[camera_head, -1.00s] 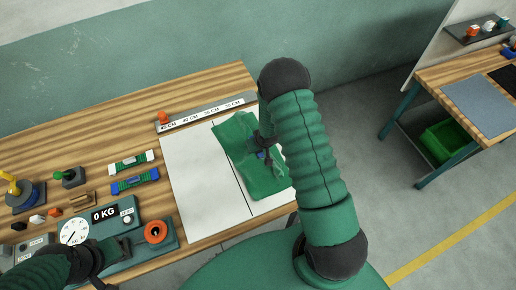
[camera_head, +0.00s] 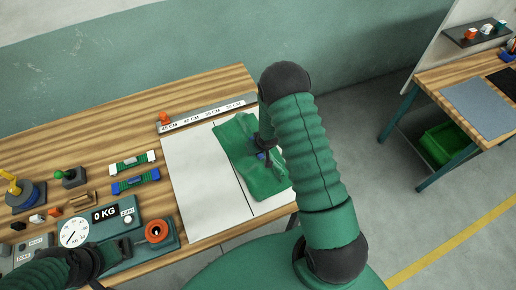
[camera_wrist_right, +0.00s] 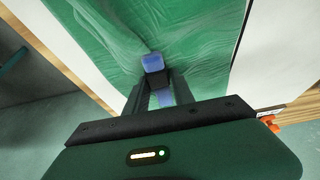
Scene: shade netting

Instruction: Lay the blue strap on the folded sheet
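The folded sheet (camera_head: 238,150) is green and wrinkled and lies on a white board at the bench's right end. It also fills much of the right wrist view (camera_wrist_right: 95,40). My right gripper (camera_head: 263,143) points down over the sheet's middle. In the right wrist view its dark fingers (camera_wrist_right: 154,80) come together on the small blue strap (camera_wrist_right: 153,63), which shows on both sides of the tips. The strap is at the sheet's surface; whether its full length touches is unclear. My left gripper (camera_head: 112,254) is low at left, by the scale; its fingers are unclear.
The white board (camera_head: 195,190) has a black line and a ruler (camera_head: 208,115) along its back edge. A scale (camera_head: 75,233) reading 0 KG is at front left. A second bench (camera_head: 460,80) stands at right.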

